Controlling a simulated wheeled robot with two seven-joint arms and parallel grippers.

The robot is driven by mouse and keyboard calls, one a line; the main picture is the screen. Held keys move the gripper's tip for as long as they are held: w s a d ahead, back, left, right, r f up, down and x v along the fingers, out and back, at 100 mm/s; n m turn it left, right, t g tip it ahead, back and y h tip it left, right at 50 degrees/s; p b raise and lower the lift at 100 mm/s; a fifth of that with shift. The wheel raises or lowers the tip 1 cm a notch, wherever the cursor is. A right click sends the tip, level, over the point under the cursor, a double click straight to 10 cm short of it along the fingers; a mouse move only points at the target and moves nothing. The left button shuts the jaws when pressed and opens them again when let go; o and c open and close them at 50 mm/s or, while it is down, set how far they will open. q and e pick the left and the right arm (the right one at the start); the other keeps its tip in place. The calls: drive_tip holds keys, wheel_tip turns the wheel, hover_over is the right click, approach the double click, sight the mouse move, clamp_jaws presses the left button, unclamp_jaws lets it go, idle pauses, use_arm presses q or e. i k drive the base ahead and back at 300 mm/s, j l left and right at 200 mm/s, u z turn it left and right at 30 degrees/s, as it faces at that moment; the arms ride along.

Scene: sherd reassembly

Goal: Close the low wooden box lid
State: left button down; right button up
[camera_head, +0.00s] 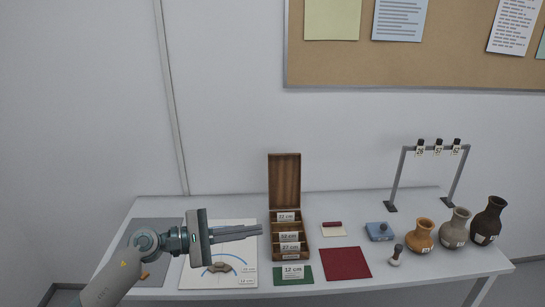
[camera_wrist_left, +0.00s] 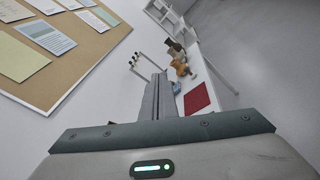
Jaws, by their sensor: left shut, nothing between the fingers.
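The low wooden box (camera_head: 304,241) stands on the table in the head view. Its lid (camera_head: 285,181) is up, standing about upright at the back of the box. Inside are compartments with white cards, such as "22 cm" and "27 cm". My left gripper (camera_head: 261,230) is shut and empty. In the head view its fingertips point right, just left of the box's left wall; I cannot tell whether they touch it. In the left wrist view the shut fingers (camera_wrist_left: 159,95) show, but the box is not clearly visible there. My right gripper is in neither view.
A white sheet (camera_head: 205,277) with a sherd lies under my left gripper. A green "12 cm" card (camera_head: 293,274), a red mat (camera_head: 345,263), a blue block (camera_head: 379,232) and several vases (camera_head: 421,236) stand right of or before the box. A grey rack (camera_head: 401,180) stands behind.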

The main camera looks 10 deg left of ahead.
sight(284, 169)
drive_tip(key=i+j, duration=0.15)
drive_tip(key=i, duration=0.3)
drive_tip(key=i+j, duration=0.15)
drive_tip(key=i, duration=0.25)
drive_tip(key=i+j, duration=0.15)
drive_tip(key=i, duration=0.3)
drive_tip(key=i+j, duration=0.1)
drive_tip(key=i, duration=0.35)
